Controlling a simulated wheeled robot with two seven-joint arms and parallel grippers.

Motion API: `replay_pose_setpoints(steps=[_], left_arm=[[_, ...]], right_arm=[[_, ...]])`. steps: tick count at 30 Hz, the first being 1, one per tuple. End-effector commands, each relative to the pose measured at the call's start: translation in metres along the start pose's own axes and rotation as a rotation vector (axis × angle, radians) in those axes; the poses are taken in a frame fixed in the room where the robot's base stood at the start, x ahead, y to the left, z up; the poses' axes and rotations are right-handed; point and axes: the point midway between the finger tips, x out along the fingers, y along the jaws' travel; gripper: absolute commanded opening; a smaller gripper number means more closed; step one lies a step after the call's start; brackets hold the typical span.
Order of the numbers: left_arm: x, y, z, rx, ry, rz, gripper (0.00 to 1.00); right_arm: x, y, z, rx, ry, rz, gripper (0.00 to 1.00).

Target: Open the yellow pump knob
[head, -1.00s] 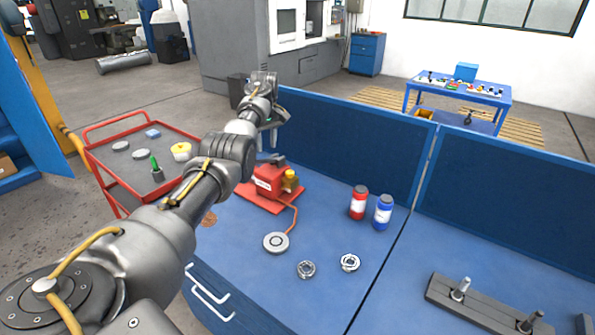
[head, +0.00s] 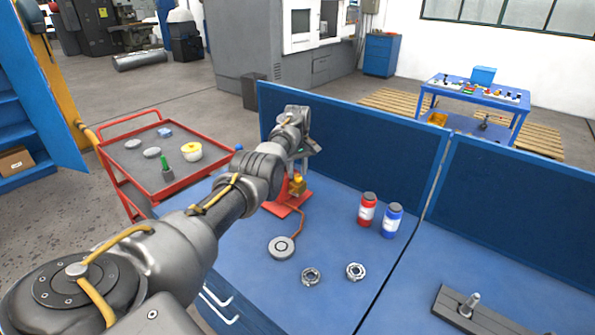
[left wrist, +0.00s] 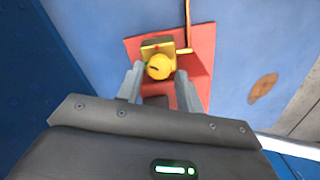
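The yellow pump knob (left wrist: 159,66) is on the red pump (left wrist: 196,72), seen from above in the left wrist view. My left gripper (left wrist: 160,82) is open, with one finger on each side just short of the knob and nothing between the tips. In the head view the left gripper (head: 303,152) hangs above the pump. The yellow part (head: 298,186) and the red base (head: 283,207) show below it, and my arm hides much of the pump. Whether the fingers touch the knob cannot be told. My right gripper is not in view.
A round grey disc (head: 281,248) is joined to the pump by a hose. A red bottle (head: 367,210), a blue bottle (head: 391,220) and two metal rings (head: 311,277) stand on the blue bench. A blue panel (head: 350,150) rises behind. A red cart (head: 135,165) is left.

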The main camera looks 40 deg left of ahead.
Motion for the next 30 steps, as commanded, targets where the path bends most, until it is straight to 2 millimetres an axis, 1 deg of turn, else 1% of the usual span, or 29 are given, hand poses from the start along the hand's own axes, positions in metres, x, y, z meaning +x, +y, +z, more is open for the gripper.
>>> replay_pose_setpoints(steps=[1,5,13,14,21,26,30], left_arm=[[0.0051,0.0002,0.0005,0.001,-0.002,-0.002,0.37],[0.0122,0.0003,0.0004,0.001,-0.001,-0.001,0.37],[0.0138,0.0002,0.0001,0.0,0.0,0.0,0.37],[0.0138,0.0002,0.0001,0.0,0.0,0.0,0.35],[0.0136,0.0001,0.0001,0.0,0.0,0.0,0.05],[0.0136,0.0002,0.0001,-0.009,0.0,0.0,0.05],[0.0133,0.0005,0.0002,-0.048,0.0,0.0,0.05]], right_arm=[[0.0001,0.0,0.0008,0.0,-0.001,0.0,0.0],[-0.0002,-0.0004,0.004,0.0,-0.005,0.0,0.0],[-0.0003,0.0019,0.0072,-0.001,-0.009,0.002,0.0],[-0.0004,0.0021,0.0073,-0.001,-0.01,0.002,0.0],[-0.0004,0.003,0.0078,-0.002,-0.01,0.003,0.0],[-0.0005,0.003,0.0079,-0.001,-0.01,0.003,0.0],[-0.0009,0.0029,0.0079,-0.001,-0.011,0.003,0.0]])
